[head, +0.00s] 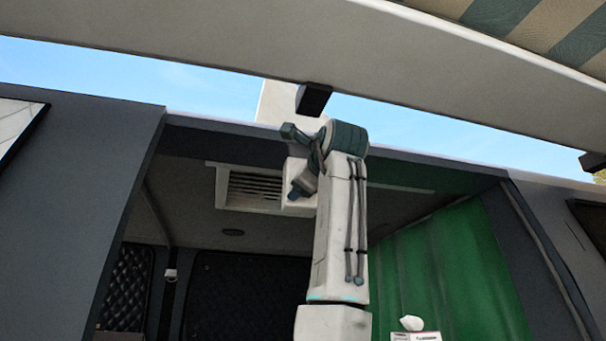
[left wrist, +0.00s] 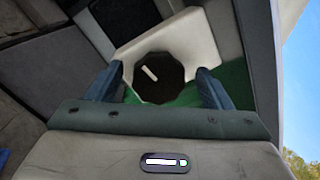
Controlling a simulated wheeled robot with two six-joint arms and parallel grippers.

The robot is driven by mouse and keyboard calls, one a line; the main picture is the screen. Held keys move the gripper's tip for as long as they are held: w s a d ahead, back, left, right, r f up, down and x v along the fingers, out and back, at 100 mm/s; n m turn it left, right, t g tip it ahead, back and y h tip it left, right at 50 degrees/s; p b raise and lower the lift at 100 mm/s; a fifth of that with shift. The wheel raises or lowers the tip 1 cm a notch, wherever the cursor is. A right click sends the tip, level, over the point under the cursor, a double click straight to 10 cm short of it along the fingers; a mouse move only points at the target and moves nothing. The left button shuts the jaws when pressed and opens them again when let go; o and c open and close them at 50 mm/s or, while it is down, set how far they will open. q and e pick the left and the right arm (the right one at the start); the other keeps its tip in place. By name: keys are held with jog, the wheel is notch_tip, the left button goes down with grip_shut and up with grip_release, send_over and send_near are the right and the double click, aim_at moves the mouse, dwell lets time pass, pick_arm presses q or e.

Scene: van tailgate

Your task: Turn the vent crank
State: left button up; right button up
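The vent crank is a dark round knob (left wrist: 158,78) with a white mark across it, in the left wrist view. It sits on a white housing (left wrist: 190,42). My left gripper (left wrist: 160,92) is open, with one blue finger on each side of the knob and a gap showing on both sides. In the head view my left arm reaches up in the middle, and the gripper (head: 303,187) is beside the white vent housing under the van roof, partly hidden by the arm. The knob itself cannot be made out there. My right gripper is in neither view.
A slatted vent (head: 254,188) is on the van ceiling left of my arm. A green curtain (head: 445,275) hangs at the right. The roof edge and a pale awning (head: 400,60) run above. A tissue box (head: 415,335) shows at the bottom.

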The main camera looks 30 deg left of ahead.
pick_arm(q)
jog(key=shift+w+d+f, duration=0.1)
jog(key=shift+d+f, duration=0.05)
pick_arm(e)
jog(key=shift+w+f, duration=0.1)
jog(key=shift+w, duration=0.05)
pick_arm(q)
jog(key=b+v, duration=0.3)
jog(key=v, duration=0.8)
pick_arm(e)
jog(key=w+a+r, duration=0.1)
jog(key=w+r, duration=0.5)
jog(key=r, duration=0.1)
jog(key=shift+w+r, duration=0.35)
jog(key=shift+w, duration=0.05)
pick_arm(q)
jog(key=shift+a, duration=0.25)
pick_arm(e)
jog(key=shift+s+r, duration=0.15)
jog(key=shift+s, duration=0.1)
